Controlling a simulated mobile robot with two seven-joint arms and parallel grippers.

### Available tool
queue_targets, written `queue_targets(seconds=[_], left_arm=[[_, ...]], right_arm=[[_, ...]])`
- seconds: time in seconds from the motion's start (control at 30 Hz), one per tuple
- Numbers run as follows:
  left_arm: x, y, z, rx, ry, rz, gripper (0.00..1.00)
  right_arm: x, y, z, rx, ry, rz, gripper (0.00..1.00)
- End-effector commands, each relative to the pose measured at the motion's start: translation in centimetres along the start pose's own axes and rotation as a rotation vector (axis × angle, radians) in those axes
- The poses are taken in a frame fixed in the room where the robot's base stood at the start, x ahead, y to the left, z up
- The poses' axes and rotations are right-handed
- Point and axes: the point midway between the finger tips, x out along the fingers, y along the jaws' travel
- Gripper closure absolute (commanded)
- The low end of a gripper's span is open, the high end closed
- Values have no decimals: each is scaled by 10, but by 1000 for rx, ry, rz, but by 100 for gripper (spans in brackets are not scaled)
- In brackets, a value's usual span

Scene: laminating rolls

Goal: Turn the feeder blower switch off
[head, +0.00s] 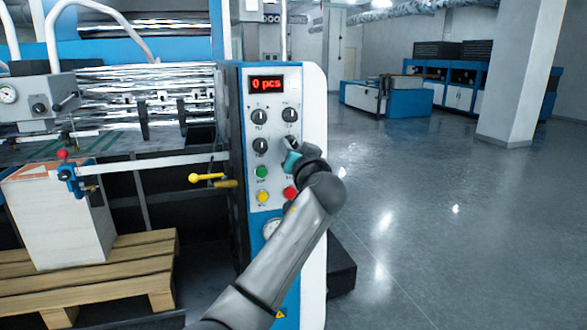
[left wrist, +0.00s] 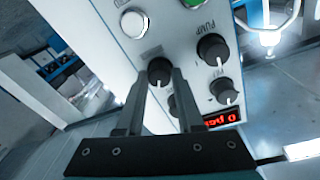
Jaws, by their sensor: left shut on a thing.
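The control panel (head: 275,92) of the blue and white machine has several black rotary switches, with a red "0 pcs" display above them. My left gripper (head: 289,145) is at the lower right switch and covers it in the head view. In the left wrist view, its two fingers stand on either side of a black switch knob (left wrist: 159,71) and are shut on it. The knob's white mark points down in that view, roughly toward the display (left wrist: 220,118). Its label is too blurred to read. A neighbouring knob (left wrist: 211,48) is labelled PUMP. My right gripper is out of view.
Green (head: 262,171), yellow (head: 263,196) and red (head: 289,193) buttons sit below the switches, close to my left arm. A yellow-handled lever (head: 206,178) juts out left of the panel. A wooden pallet (head: 100,280) with a paper stack stands at left. The floor at right is open.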

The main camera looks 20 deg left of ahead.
Motion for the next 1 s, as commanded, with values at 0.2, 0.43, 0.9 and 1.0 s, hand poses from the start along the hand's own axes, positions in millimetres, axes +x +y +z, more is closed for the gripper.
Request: queue_targets(seconds=[0.2,0.43,0.9,1.0], left_arm=[[-1,4,6,-172,10,-10,100],[-1,3,4,-333,19,-22,100],[0,2,1,-531,30,-35,100],[0,2,1,-544,31,-37,100]], right_arm=[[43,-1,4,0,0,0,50],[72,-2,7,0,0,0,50],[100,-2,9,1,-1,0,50],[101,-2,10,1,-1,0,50]])
